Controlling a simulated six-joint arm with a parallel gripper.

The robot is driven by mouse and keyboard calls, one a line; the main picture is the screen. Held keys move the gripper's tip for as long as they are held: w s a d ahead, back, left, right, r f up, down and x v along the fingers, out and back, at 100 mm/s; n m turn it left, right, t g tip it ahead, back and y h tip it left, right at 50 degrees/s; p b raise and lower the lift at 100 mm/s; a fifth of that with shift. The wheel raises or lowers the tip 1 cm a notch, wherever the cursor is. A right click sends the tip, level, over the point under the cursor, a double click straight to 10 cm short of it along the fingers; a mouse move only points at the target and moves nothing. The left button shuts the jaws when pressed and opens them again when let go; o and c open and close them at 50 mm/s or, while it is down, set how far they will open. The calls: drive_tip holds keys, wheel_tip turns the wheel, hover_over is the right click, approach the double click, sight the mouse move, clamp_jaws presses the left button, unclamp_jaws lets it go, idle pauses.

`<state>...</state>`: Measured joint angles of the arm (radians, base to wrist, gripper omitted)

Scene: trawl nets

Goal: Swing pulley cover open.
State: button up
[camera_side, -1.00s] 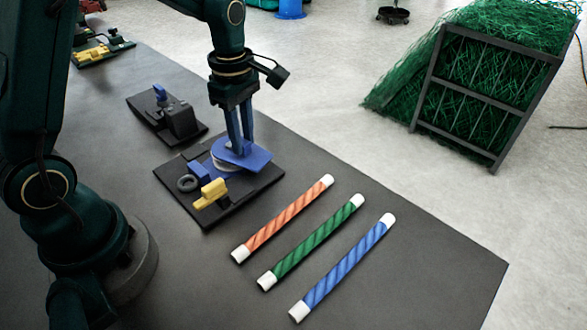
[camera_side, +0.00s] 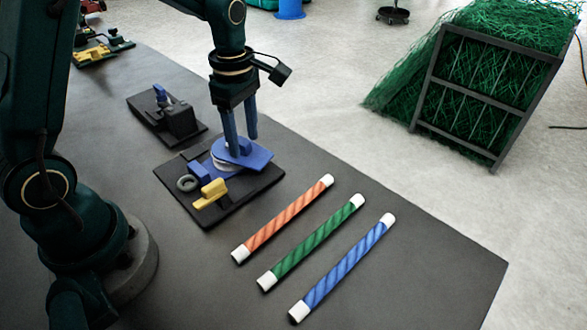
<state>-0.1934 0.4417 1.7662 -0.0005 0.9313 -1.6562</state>
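The blue pulley cover (camera_side: 256,158) is a flat plate on the black base board (camera_side: 233,206) in the middle of the table. It sits over a pale round pulley (camera_side: 218,163), whose edge shows at the cover's left side. My gripper (camera_side: 242,146) points down over the cover with its two blue fingers spread apart. The left fingertip is at the cover's raised middle part, and the right one ends just above the plate. I cannot tell whether either finger touches the cover.
A yellow block (camera_side: 211,193), a small blue block (camera_side: 199,172) and a grey ring (camera_side: 187,183) sit on the same board. A second black fixture (camera_side: 168,117) stands behind. Orange (camera_side: 285,219), green (camera_side: 312,243) and blue (camera_side: 343,268) rope pieces lie in front right.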

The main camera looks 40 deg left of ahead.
sight(244, 142)
drive_tip(key=shift+r, duration=2.55)
drive_tip(key=shift+d+r, duration=0.1)
drive_tip(key=shift+r, duration=0.1)
drive_tip(key=s+d+r+m+t, duration=0.4)
drive_tip(key=s+r+m, duration=0.2)
drive_tip(key=s+r, duration=0.1)
drive_tip(key=s+f+m, duration=0.1)
drive_tip(key=s+m, duration=0.2)
drive_tip(key=m, duration=0.4)
drive_tip(key=s+d+f+m+t, duration=0.1)
drive_tip(key=s+m, duration=0.2)
drive_tip(key=m, duration=0.5)
drive_tip(key=shift+d+f+t, duration=0.2)
drive_tip(key=shift+f+t, duration=0.1)
drive_tip(key=shift+f, duration=0.1)
